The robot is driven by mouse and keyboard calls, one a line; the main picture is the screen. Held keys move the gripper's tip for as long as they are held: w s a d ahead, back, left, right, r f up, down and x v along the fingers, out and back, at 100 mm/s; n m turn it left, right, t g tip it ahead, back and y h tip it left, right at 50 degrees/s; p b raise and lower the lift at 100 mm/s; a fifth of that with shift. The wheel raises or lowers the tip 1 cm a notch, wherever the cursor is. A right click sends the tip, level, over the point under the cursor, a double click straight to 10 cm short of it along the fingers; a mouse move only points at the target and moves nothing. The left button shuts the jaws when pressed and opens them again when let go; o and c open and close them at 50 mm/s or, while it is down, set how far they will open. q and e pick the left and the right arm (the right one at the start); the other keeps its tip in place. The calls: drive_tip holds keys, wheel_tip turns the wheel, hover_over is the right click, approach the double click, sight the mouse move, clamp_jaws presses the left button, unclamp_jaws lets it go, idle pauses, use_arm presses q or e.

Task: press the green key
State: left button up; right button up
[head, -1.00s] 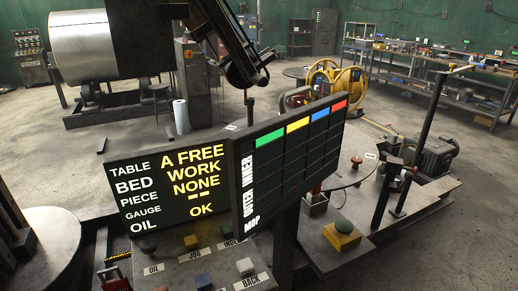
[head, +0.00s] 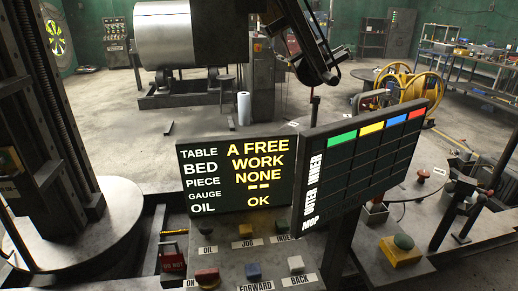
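A dark green mushroom-shaped button (head: 403,241) sits on a yellow box (head: 400,257) at the lower right of the head view. In front of me is a sloped key panel (head: 228,265) with labels OIL, JOG, INDEX, ON, FORWARD and BACK. Its keys include a yellow one (head: 245,231) by JOG, a red one (head: 207,275) near ON, a blue one (head: 253,271) above FORWARD and a pale one (head: 296,264) above BACK. The key above OIL (head: 205,227) looks dark; its colour is unclear. Neither of my grippers is in view.
A text display (head: 236,175) and a colour-headed grid board (head: 362,160) stand behind the panel. A round platform (head: 95,225) with a dark column is at left. A red button (head: 423,174) stands at right. Open floor lies behind, before a large metal drum (head: 175,35).

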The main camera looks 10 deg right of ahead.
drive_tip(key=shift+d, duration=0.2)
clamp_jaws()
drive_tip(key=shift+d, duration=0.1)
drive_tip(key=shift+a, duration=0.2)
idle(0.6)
